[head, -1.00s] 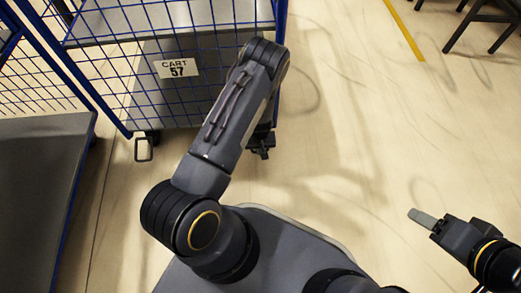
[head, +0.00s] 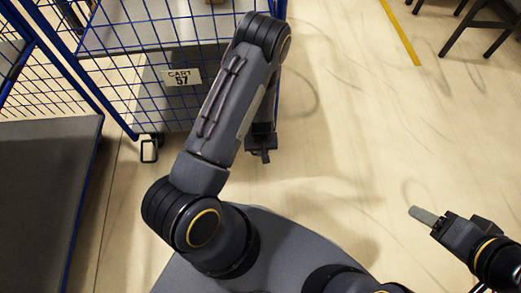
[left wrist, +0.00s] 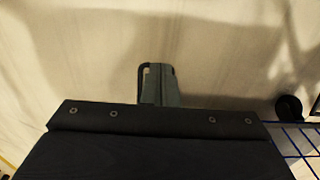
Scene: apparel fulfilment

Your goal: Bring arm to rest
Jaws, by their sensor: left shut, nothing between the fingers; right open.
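My left arm reaches up the middle of the head view, its elbow in front of the cart's right edge. Its left gripper (head: 262,155) hangs below the elbow, partly hidden by the arm, close to the cart's lower right corner. In the left wrist view the left gripper's fingers (left wrist: 158,85) are together with nothing between them, above bare floor. My right gripper (head: 425,216) is at the right of the head view, empty over clear floor; one finger shows clearly.
A blue wire cart (head: 181,77) labelled "CART 57" stands at the upper left; its caster (left wrist: 288,107) shows in the left wrist view. A dark grey platform (head: 45,190) is at far left. A dark chair (head: 485,25) stands upper right. Floor between is clear.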

